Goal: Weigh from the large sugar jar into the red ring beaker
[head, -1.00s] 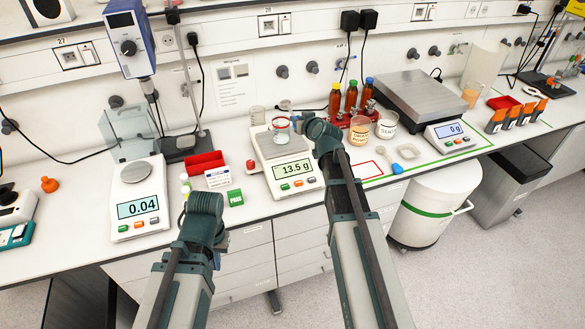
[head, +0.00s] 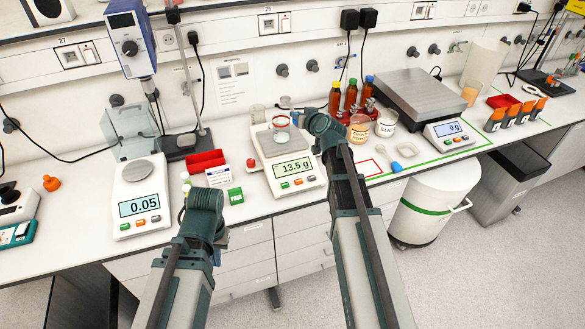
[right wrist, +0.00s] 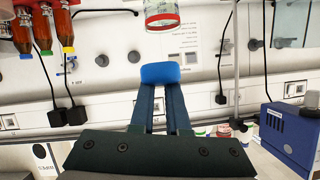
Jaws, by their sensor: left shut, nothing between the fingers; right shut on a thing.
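The red ring beaker (head: 280,127) stands upright on the pan of the middle scale (head: 287,160), whose display reads 13.5 g. Its lower end also shows at the top of the right wrist view (right wrist: 162,14). Two jars stand right of my right arm: a tan-filled one (head: 360,129) and a white-filled one (head: 386,124); their labels are hard to read. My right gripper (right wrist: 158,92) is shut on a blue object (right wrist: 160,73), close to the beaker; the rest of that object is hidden. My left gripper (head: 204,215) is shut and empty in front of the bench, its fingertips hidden.
A left balance (head: 139,200) reads 0.05. A red tray (head: 206,160) lies between the scales. Brown bottles (head: 351,97) stand behind the jars. A large platform scale (head: 417,90) reads 0 g at right.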

